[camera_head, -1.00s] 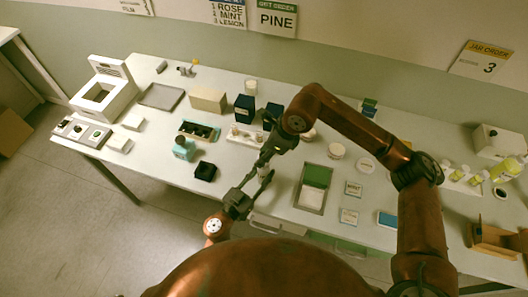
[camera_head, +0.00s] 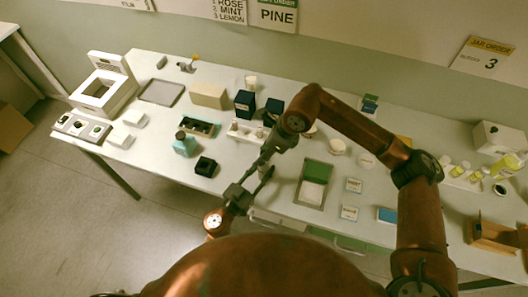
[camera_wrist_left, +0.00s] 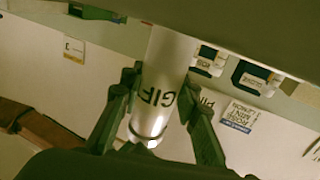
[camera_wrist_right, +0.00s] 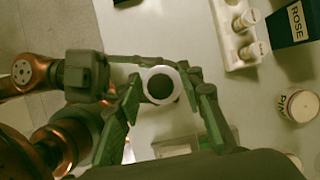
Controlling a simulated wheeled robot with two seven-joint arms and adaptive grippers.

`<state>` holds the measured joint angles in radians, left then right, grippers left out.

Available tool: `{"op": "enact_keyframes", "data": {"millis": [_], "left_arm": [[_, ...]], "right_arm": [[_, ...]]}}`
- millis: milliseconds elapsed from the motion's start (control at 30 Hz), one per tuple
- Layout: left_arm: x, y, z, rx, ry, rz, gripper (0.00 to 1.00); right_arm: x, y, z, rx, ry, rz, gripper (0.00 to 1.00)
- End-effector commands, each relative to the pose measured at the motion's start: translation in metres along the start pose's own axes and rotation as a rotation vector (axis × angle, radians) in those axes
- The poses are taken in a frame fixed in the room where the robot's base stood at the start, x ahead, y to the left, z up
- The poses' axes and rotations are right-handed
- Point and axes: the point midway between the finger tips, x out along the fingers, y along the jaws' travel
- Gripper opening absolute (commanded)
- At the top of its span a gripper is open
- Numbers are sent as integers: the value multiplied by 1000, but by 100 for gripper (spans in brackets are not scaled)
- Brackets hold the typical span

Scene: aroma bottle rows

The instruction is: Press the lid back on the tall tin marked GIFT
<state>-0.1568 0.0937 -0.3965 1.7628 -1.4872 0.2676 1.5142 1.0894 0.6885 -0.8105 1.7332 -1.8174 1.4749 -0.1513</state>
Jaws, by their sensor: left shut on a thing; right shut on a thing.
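The tall white tin marked GIFT (camera_wrist_left: 158,85) stands between the fingers of my left gripper (camera_wrist_left: 150,95) in the left wrist view, which is shut on it. In the head view my left gripper (camera_head: 258,182) and my right gripper (camera_head: 264,164) meet near the table's front edge and mostly hide the tin. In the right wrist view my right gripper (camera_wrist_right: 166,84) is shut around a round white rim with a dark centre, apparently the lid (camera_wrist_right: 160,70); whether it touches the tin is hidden.
A white rack (camera_head: 246,132) and dark boxes (camera_head: 244,103) stand behind the grippers. Bare table lies between tray and rack.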

Motion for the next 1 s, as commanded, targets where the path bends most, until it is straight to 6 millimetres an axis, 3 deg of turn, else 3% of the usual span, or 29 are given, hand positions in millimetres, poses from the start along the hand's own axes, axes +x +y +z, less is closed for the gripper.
{"op": "enact_keyframes", "data": {"millis": [1000], "left_arm": [[0,0,1,-1,-1,0,0]], "right_arm": [[12,0,-5,0,1,0,24]]}}
